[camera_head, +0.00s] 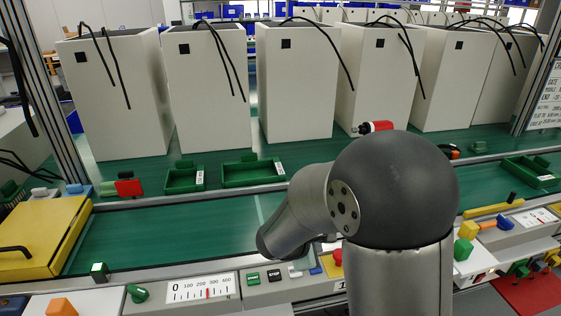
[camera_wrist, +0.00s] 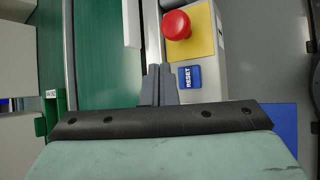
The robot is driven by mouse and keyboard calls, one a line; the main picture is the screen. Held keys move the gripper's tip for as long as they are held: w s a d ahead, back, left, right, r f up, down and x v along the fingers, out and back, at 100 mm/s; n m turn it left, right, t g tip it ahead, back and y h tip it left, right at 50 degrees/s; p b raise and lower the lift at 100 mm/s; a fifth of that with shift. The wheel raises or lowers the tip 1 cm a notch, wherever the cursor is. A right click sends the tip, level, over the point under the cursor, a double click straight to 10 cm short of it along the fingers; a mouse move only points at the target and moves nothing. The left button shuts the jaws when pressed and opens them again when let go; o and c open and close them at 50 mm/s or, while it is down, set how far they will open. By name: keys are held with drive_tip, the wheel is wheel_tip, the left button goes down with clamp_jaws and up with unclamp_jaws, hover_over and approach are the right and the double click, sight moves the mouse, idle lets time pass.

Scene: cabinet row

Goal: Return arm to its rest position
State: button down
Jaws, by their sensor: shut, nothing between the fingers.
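My gripper (camera_wrist: 158,72) shows in the wrist view with its two grey fingers together and nothing between them. It is over the edge of the control panel, beside the blue RESET button (camera_wrist: 187,77) and below the red mushroom button (camera_wrist: 176,25) on its yellow plate (camera_wrist: 203,32). I cannot tell whether the fingers touch anything. In the head view my arm is bent, with its large dark joint in front of the bench, and it hides most of my gripper and part of the panel.
Several tall white cabinets (camera_head: 298,85) stand in a row behind the green belt (camera_head: 160,235). Green trays (camera_head: 252,174) and a red-and-black tool (camera_head: 375,127) lie before them. A yellow box (camera_head: 38,235) is at left. A dial panel (camera_head: 200,288) lines the front.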

drive_tip(key=s+d+r+m+g+y+p, duration=0.1)
drive_tip(key=s+d+r+m+g+p, duration=0.1)
drive_tip(key=s+r+m, duration=0.4)
drive_tip(key=s+d+r+m+g+p, duration=0.1)
drive_tip(key=s+d+r+m+g, duration=0.2)
drive_tip(key=s, duration=0.5)
drive_tip(key=s+a+r+m+y+p, duration=0.2)
drive_tip(key=s+a+m+y, duration=0.3)
drive_tip(key=s, duration=0.5)
drive_tip(key=m, duration=0.2)
drive_tip(key=shift+r+m+g+y, duration=0.2)
drive_tip(key=shift+m+g+y, duration=0.2)
drive_tip(key=shift+a, duration=0.1)
